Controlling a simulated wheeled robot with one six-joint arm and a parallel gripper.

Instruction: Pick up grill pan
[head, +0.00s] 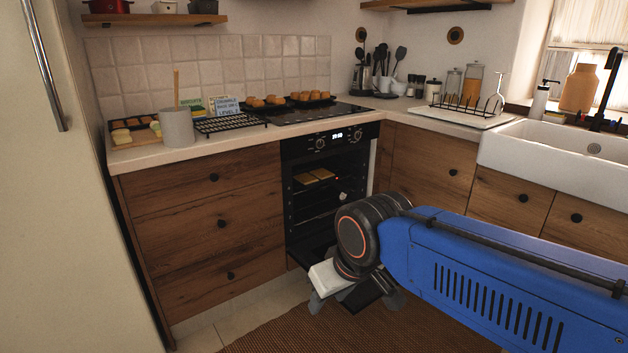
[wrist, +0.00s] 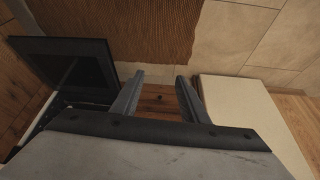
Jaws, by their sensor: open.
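No pan can be told for certain as the grill pan. Dark, shallow pans with browned rolls stand on the black hob (head: 300,116); one dark pan (head: 304,101) is at the back. Inside the open oven (head: 315,205), flat golden slices (head: 314,176) lie on a dark rack or tray. My gripper (head: 352,302) is low in front of the oven, pointing down, well below the hob. In the wrist view its two fingers (wrist: 160,82) are apart with nothing between them.
The oven door (head: 308,247) is folded down near my gripper; it also shows in the wrist view (wrist: 72,68). Wooden drawers (head: 205,215) stand left of the oven. A wire rack (head: 228,123), grey pot (head: 177,127) and wooden board (head: 137,137) crowd the left counter. A brown rug (head: 300,335) covers the floor.

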